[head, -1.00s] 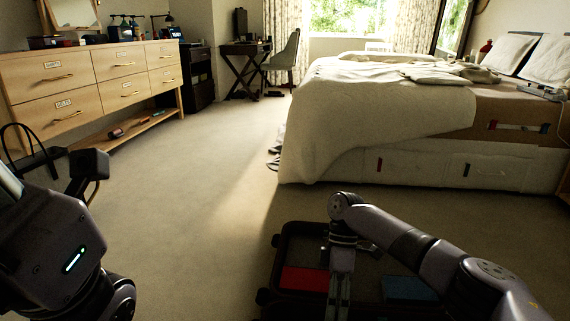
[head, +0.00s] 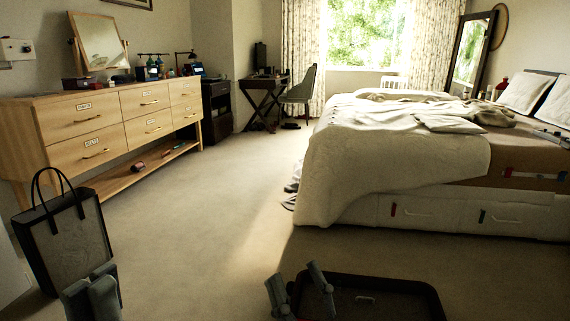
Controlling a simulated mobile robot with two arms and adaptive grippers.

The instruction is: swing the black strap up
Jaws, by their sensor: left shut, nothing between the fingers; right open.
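A black strap (head: 40,175) forms an upright loop at the top of a dark-edged grey bag (head: 65,245), which stands on the floor at the left. My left gripper (head: 92,290) is shut and empty, in front of the bag's lower right part, below the strap and apart from it. It hides part of the bag's lower edge. My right gripper (head: 299,284) is open and empty at the left edge of a dark-rimmed suitcase (head: 400,281) on the floor. The suitcase's near part is cut off by the picture's bottom edge.
A wooden dresser (head: 95,119) stands behind the bag along the left wall. A bed (head: 385,160) with a white cover fills the right, beyond the suitcase. The carpet (head: 200,240) between the bag and the suitcase is clear.

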